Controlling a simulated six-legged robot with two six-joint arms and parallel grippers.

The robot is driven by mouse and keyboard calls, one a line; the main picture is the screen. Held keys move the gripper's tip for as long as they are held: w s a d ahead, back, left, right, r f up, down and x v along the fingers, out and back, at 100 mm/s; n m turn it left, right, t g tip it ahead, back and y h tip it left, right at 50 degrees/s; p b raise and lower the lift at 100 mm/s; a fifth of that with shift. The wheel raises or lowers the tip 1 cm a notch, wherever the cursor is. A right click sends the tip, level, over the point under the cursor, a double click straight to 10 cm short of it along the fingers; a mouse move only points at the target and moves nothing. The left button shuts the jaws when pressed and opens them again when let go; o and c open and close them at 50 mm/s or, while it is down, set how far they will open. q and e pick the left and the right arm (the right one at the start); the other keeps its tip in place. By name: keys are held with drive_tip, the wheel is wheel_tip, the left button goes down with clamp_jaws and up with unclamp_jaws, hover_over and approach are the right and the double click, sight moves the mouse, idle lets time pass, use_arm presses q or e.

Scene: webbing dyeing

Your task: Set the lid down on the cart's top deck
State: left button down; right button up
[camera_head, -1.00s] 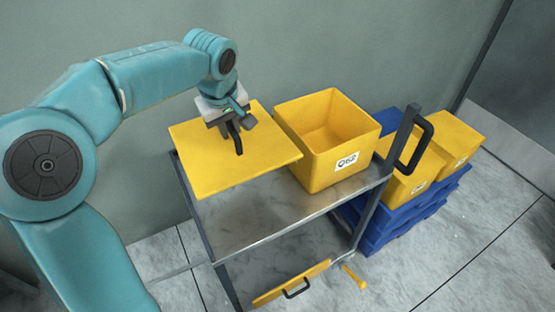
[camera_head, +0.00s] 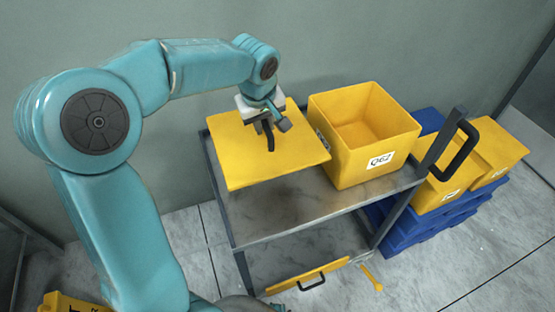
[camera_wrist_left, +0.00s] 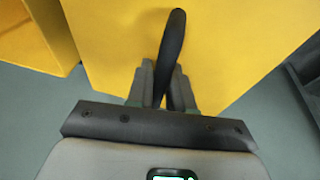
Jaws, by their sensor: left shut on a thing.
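The lid (camera_head: 235,160) is a flat yellow square panel with a black handle. My left gripper (camera_head: 268,132) is shut on that handle from above. In the head view the lid lies roughly level over the left part of the top deck (camera_head: 290,212) of the grey metal cart. Whether it touches the deck cannot be told. In the left wrist view the handle stands between the fingers (camera_wrist_left: 165,82), with the yellow lid (camera_wrist_left: 235,40) beyond them. My right gripper is not in view.
A yellow open bin (camera_head: 350,160) stands on the deck, close to the lid's right side. The cart's push handle (camera_head: 460,150) rises at the right. Another yellow panel (camera_head: 290,278) with a black handle is low by the cart. Yellow bins (camera_head: 500,148) sit on blue pallets (camera_head: 405,232) beyond.

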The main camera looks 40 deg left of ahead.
use_arm(q)
wheel_tip(320, 180, down, 14)
drive_tip(key=shift+f+b, duration=0.1)
drive_tip(key=shift+b, duration=0.85)
drive_tip(key=shift+w+f, duration=0.15)
drive_tip(key=shift+f, duration=0.05)
drive_tip(key=shift+f, duration=0.1)
drive_tip(key=c, duration=1)
unclamp_jaws()
